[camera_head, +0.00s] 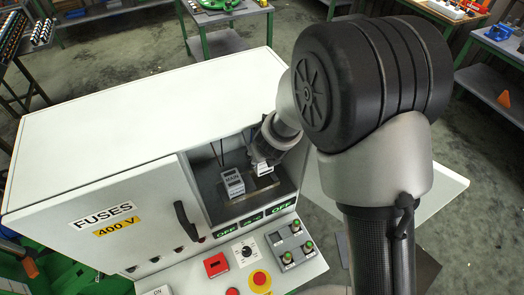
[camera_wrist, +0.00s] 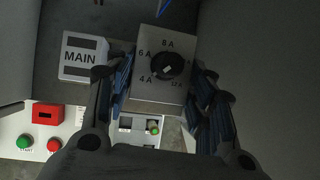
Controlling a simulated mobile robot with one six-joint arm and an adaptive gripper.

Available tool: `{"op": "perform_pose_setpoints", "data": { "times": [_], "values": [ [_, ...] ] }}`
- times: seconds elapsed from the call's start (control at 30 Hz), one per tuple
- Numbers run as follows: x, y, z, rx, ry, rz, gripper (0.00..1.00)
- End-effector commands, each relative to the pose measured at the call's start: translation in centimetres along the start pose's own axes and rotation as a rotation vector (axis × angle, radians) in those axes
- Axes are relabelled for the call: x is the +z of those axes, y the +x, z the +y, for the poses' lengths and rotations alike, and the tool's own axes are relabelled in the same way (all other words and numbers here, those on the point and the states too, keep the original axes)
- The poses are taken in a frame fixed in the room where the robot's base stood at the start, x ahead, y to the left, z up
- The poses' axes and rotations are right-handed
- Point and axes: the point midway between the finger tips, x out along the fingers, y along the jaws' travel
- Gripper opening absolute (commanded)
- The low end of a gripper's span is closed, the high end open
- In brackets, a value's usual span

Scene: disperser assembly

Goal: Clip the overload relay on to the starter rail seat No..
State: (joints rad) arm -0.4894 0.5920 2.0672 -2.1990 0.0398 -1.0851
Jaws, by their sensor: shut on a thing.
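The overload relay (camera_wrist: 150,92) is a grey box with a black dial marked 4 A to 12 A. In the wrist view it sits between the two fingers of my gripper (camera_wrist: 166,84), which is shut on it. In the head view my gripper (camera_head: 263,165) reaches into the open bay of the white cabinet, to the right of a block marked MAIN (camera_head: 233,184). A pale metallic strip (camera_head: 263,188), perhaps the rail, shows below the gripper. The relay's underside and any contact with the seat are hidden, so I cannot tell whether it touches.
The MAIN block also shows in the wrist view (camera_wrist: 84,57), close left of the left finger. The cabinet door marked FUSES 400 V (camera_head: 110,222) bounds the bay on the left. A control panel with buttons (camera_head: 228,272) slopes out in front. Blue wires (camera_wrist: 163,8) show behind the relay.

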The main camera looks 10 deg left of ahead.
Motion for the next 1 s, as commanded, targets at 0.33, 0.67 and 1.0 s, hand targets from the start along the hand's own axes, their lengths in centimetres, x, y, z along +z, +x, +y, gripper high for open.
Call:
{"op": "perform_pose_setpoints", "data": {
  "times": [0.33, 0.67, 1.0],
  "values": [
    [0.0, 0.5, 0.0, -0.002, 0.000, -0.006, 0.00],
    [-1.5, 3.0, 0.3, -0.001, 0.000, -0.004, 0.00],
    [-2.6, 5.0, 0.5, -0.001, 0.001, -0.004, 0.00]
  ]
}}
